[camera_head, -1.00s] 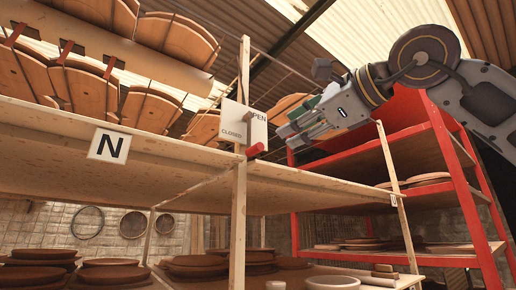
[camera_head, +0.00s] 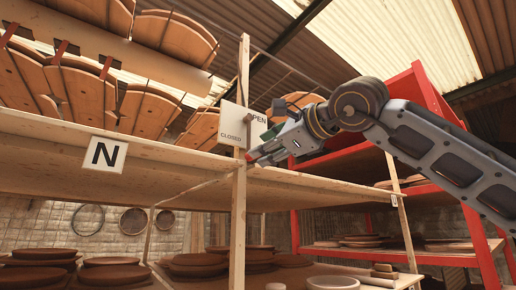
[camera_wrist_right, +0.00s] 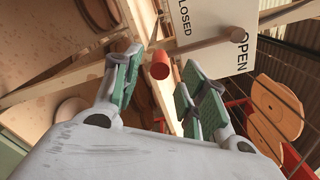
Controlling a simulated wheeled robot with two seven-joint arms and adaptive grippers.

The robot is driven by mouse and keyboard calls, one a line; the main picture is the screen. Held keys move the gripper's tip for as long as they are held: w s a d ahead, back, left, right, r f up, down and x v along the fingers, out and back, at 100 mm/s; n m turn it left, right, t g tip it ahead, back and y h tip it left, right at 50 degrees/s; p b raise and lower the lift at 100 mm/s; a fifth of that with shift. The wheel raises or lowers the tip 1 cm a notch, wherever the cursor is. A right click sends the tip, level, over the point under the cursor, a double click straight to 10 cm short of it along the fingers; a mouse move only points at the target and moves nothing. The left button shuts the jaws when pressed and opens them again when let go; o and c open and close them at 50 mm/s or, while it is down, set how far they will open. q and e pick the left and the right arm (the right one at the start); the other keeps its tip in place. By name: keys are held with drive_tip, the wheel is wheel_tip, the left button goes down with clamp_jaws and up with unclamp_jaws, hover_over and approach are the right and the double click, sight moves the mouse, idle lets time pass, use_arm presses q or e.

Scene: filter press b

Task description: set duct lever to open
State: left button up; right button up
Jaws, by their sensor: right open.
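A pale sign board (camera_head: 236,124) marked CLOSED at lower left and OPEN at upper right is fixed at the wooden post. The duct lever's red grip (camera_wrist_right: 159,68) shows in the right wrist view, at the end of a wooden bar running to a round peg by the word OPEN. In the head view, the red grip (camera_head: 250,157) is mostly covered by my right gripper (camera_head: 258,155). In the wrist view my right gripper (camera_wrist_right: 157,80) is open, its green-padded fingers on either side of the red grip. I cannot tell whether they touch it. My left gripper is not in view.
The wooden post (camera_head: 239,205) and shelf edge (camera_head: 190,160) are close to my right gripper. A red rack (camera_head: 473,225) stands on the right. Clay discs lie on the lower shelves, and curved clay pieces (camera_head: 150,112) stand above. A sign N (camera_head: 105,154) hangs on the shelf front.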

drive_tip(key=shift+p+x, duration=0.55)
drive_tip(key=shift+x, duration=1.45)
clamp_jaws()
